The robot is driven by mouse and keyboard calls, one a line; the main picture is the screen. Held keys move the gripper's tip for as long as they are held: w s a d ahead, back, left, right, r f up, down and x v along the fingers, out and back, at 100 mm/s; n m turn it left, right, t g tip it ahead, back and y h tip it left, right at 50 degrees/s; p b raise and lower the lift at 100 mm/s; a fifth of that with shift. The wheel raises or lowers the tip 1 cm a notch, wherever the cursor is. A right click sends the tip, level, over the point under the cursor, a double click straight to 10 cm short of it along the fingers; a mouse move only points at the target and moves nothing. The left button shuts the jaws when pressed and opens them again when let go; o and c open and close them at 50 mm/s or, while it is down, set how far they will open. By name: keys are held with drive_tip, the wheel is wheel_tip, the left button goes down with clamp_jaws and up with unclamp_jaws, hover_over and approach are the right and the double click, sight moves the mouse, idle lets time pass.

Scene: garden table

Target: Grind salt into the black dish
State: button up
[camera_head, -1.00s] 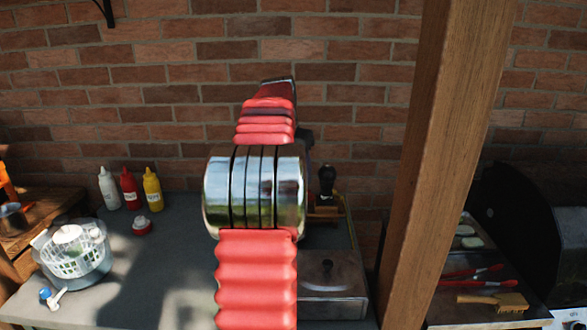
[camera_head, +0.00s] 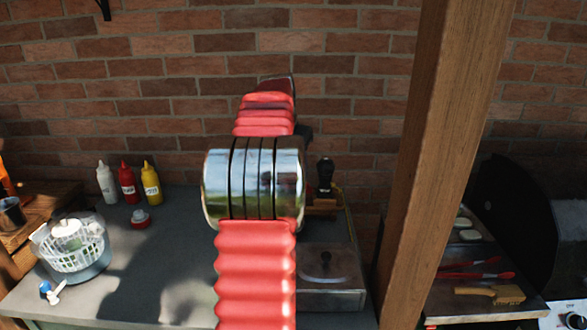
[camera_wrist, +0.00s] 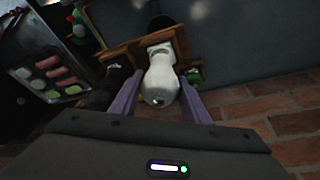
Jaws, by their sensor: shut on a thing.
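My gripper (camera_wrist: 160,98) shows in the wrist view, its two purple-grey fingers shut on a white mill (camera_wrist: 161,76), which looks like the salt mill. The mill stands at a wooden caddy (camera_wrist: 122,55); I cannot tell whether it is still inside it or clear of it. A dark round shape (camera_wrist: 163,22) lies just beyond the mill; I cannot tell whether it is the black dish. In the head view my red-sleeved arm hides the gripper and the mill. A dark-topped mill (camera_head: 325,176) stands by the caddy (camera_head: 322,207) just right of my arm.
A lidded metal box (camera_head: 328,278) sits in front of the caddy. A wooden post (camera_head: 440,150) rises right. A food tray (camera_wrist: 48,75) shows in the wrist view.

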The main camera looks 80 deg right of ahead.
drive_tip(key=c, duration=0.3)
drive_tip(key=shift+n+t, duration=0.5)
drive_tip(key=shift+n, duration=1.4)
drive_tip(key=m+g, duration=0.1)
drive_tip(key=m, duration=0.2)
drive_tip(key=shift+m+g, duration=0.5)
drive_tip(key=shift+m, duration=1.7)
drive_tip(key=n+t, duration=0.1)
drive_tip(key=n, duration=0.3)
drive_tip(key=shift+n+t, duration=0.5)
drive_tip(key=shift+n, duration=1.2)
